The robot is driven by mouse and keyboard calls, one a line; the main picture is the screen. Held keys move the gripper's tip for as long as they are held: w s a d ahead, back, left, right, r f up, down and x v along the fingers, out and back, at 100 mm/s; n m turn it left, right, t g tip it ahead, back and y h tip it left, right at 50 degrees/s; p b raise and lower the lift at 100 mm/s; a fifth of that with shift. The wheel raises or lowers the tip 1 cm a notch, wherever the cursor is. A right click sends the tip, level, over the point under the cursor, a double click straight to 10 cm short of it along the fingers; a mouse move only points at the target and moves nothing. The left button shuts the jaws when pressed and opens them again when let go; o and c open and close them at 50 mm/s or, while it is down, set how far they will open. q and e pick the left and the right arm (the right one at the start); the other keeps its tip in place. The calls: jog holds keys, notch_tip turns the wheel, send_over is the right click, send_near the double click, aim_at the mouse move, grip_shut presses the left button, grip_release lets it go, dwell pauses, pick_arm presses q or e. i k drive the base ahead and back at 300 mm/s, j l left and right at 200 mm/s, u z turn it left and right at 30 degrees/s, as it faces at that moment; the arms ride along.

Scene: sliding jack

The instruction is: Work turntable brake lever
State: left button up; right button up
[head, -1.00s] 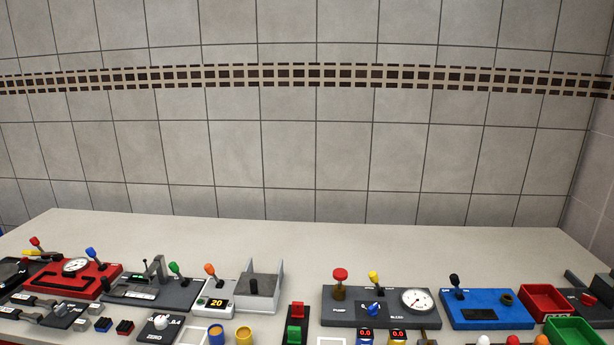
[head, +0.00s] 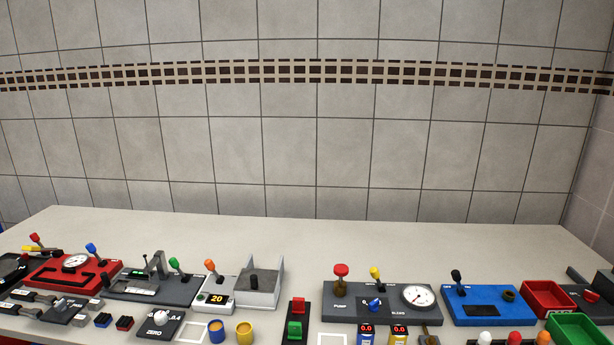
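Several small levers stand on panels along the bench; I cannot tell which is the turntable brake lever. On the left, a red-knobbed lever (head: 35,239) and a blue-knobbed lever (head: 91,248) stand at a red panel (head: 45,277). A green-knobbed lever (head: 175,264) stands on a dark panel (head: 180,292), and an orange-knobbed lever (head: 210,266) on a grey unit showing 20. A yellow-knobbed lever (head: 375,273) stands on a dark gauge panel (head: 340,308), and a black-knobbed lever (head: 457,276) on a blue panel (head: 535,318). Neither of my grippers is in view.
A grey open box (head: 274,282) with a black knob stands mid-left. A red mushroom knob (head: 341,270), red tray (head: 550,298) and green tray (head: 571,332) stand to the right. Small parts crowd the front edge. The rear strip of bench (head: 300,237) is clear before the tiled wall.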

aim_at(35, 237)
jog(key=u, duration=1.55)
jog(key=i+j+u, duration=0.1)
jog(key=u, duration=0.25)
jog(key=i+u, duration=0.1)
jog(key=u, duration=0.2)
jog(key=i+u, duration=0.1)
jog(key=u, duration=0.25)
jog(key=i, duration=4.05)
jog(key=i+z, duration=0.25)
jog(key=z, duration=0.2)
jog(key=i+j+z, duration=0.2)
jog(key=z, duration=0.25)
jog(key=i+j+z, duration=0.2)
jog(key=z, duration=0.3)
jog(key=i+j, duration=0.05)
